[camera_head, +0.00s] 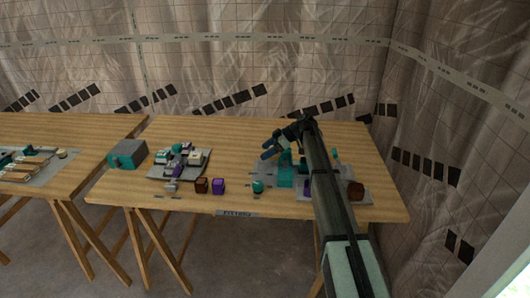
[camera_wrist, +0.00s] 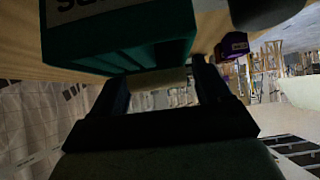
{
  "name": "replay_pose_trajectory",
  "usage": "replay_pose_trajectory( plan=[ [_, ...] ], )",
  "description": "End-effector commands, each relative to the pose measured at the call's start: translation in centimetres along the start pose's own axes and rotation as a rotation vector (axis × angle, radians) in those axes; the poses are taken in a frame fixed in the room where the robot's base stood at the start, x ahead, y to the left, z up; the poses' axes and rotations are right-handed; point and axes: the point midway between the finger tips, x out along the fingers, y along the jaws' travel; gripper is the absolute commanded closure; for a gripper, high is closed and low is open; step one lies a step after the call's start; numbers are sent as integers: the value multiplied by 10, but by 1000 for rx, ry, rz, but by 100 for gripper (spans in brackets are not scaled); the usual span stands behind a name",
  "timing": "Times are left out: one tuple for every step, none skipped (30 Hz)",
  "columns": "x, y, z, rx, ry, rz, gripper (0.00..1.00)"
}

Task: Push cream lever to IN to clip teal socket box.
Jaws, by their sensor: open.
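In the wrist view a large teal box with a pale, lettered face (camera_wrist: 120,45), which looks like the socket box, fills the upper left. A cream block, perhaps the lever (camera_wrist: 158,79), shows just below it, between my fingertips in the picture. Whether they touch it cannot be told. My gripper (camera_wrist: 157,86) is open. In the head view my gripper (camera_head: 272,148) is above the right part of the table, close to an upright teal piece (camera_head: 285,176). My arm hides part of that area. The lever's IN mark cannot be read.
A purple block (camera_wrist: 232,45) is right of the teal box in the wrist view. On the wooden table (camera_head: 240,145), a grey panel (camera_head: 196,170) holds small parts. Brown (camera_head: 202,185) and purple (camera_head: 218,186) cubes and a grey-teal box (camera_head: 127,154) stand left of my gripper.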

Motion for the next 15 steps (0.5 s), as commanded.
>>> replay_pose_trajectory(
  plan=[
    [-9,0,0,0,0,3,23],
    [-14,0,0,0,0,3,23],
    [-21,0,0,0,0,2,23],
    [-27,0,0,0,0,2,23],
    [-33,0,0,0,0,2,23],
    [-42,0,0,0,0,3,23],
    [-48,0,0,0,0,3,23],
    [-54,0,0,0,0,3,23],
    [-61,0,0,0,0,2,23],
    [-67,0,0,0,0,2,23],
    [-72,0,0,0,0,2,23],
    [-80,0,0,0,0,2,23],
    [-85,0,0,0,0,2,23],
    [-90,0,0,0,0,2,23],
    [-96,0,0,0,0,2,23]
  ],
)
